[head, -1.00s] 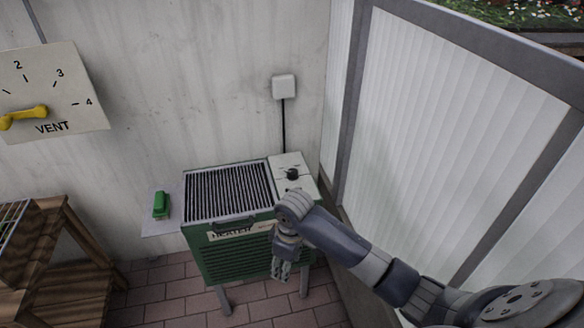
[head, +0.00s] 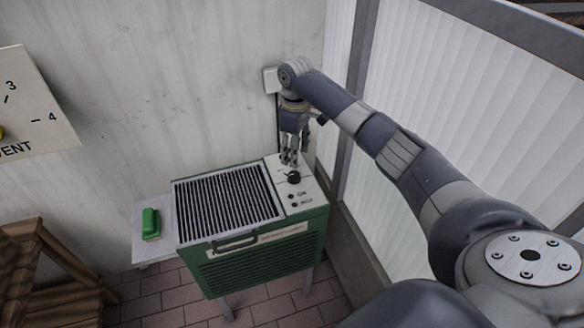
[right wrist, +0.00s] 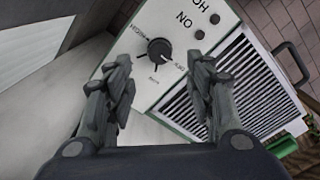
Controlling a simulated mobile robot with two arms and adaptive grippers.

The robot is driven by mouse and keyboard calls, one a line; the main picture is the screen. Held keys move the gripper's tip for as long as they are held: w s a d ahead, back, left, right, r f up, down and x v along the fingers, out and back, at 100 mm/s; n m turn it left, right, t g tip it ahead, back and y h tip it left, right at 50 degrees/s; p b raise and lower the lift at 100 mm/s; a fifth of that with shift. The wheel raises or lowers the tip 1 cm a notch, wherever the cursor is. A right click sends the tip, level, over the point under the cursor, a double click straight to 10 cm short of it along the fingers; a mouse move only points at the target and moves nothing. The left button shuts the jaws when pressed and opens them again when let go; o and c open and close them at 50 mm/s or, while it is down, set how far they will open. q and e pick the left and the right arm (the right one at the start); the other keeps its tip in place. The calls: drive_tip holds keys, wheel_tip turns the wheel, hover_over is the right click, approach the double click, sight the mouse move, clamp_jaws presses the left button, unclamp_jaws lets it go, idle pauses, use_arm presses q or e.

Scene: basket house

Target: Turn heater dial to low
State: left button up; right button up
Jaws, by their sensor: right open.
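The green heater (head: 262,247) stands against the wall, with a dark grille on top and a white control panel (head: 310,197) at its right. The round black dial (head: 293,177) is on this panel; it also shows in the right wrist view (right wrist: 159,50), with a pale pointer mark and small labels around it, too small to read surely. My right gripper (head: 290,160) hangs above the panel, fingers pointing down close to the dial. In the right wrist view it is open (right wrist: 165,85), with the dial beyond the gap between its fingers and nothing held. My left gripper is out of view.
Two small dark buttons (head: 292,197) sit on the panel near the dial. A side shelf with a green brush-like object (head: 151,224) is at the heater's left. A wall box (head: 270,80) and a ribbed window panel (head: 450,120) bound the right side. A wooden rack (head: 30,270) stands at left.

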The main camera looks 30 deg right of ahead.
sight(294, 174)
wheel_tip(294, 174, down, 6)
drive_tip(key=shift+w+r, duration=0.1)
drive_tip(key=shift+r, duration=0.1)
wheel_tip(294, 174, down, 3)
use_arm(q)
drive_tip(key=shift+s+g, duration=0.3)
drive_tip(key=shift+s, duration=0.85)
use_arm(e)
drive_tip(key=shift+r, duration=0.1)
drive_tip(key=c, duration=1.1)
